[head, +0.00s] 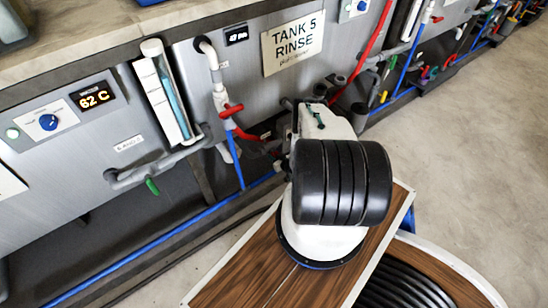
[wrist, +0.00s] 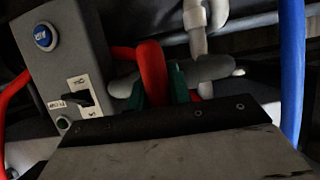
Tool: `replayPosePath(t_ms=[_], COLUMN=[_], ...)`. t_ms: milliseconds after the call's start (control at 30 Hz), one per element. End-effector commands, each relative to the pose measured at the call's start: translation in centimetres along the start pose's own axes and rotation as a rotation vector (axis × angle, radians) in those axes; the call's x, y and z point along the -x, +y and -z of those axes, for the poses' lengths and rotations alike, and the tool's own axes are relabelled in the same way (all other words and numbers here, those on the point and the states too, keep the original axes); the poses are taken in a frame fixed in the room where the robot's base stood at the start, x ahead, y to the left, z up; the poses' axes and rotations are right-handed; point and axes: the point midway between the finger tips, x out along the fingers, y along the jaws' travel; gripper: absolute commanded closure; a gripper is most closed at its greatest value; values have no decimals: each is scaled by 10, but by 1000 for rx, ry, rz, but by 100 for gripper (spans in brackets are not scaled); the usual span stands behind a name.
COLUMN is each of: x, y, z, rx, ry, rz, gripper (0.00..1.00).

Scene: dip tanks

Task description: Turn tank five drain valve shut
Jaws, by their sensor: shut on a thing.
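The tank 5 rinse sign (head: 292,43) is on the grey tank front in the head view. In the wrist view a grey drain pipe (wrist: 210,70) runs across the middle. A red curved handle (wrist: 151,60) stands in front of it, and I take it to be the drain valve's. My gripper (wrist: 157,88) has green fingertips on either side of the red handle and is shut on it. The lower part of the handle is hidden by my gripper's dark body. In the head view my own arm hides the gripper and the held part.
A grey control box (wrist: 62,70) with a blue button stands left in the wrist view. A blue hose (wrist: 292,65) hangs at right. In the head view a red lever (head: 231,111) and a green lever (head: 152,187) sit left of my arm. Open floor (head: 470,150) lies right.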

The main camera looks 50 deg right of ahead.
Motion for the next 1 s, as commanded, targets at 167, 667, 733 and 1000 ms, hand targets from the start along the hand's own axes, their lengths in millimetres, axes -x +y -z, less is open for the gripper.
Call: replayPosePath(t_ms=[167,667,733,1000], x=[0,29,41,75], y=[0,1,1,0], z=[-1,0,0,0], rx=[-1,-2,-3,-1], ry=[-1,-1,-2,-1], rz=[0,-2,-2,-1], gripper=[58,58,58,58])
